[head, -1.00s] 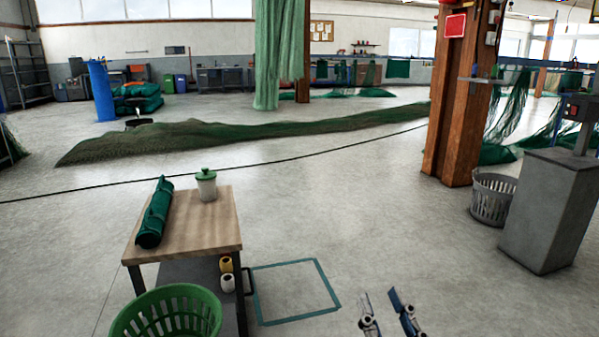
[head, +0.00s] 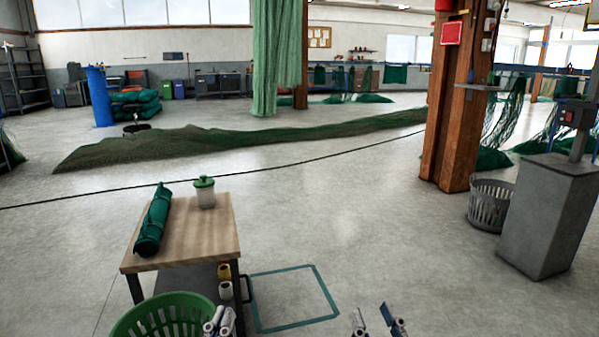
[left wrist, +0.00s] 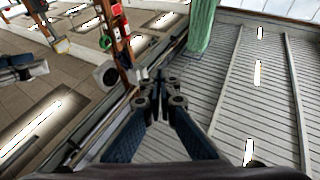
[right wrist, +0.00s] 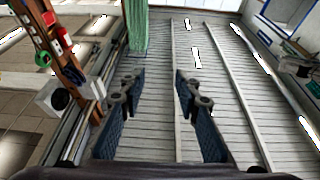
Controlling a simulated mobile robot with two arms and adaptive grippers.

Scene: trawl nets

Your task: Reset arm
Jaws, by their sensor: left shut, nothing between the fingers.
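My left gripper (head: 219,321) shows at the bottom edge of the head view, in front of the green basket's right side. In the left wrist view its fingers (left wrist: 159,82) are together with nothing between them. My right gripper (head: 374,319) is at the bottom edge of the head view, right of the teal floor outline. In the right wrist view its fingers (right wrist: 156,82) are apart and empty. Both wrist views look across the hall toward the ceiling, tilted. Most of both arms is hidden below the head view.
A grey pedestal (head: 545,215) stands at right.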

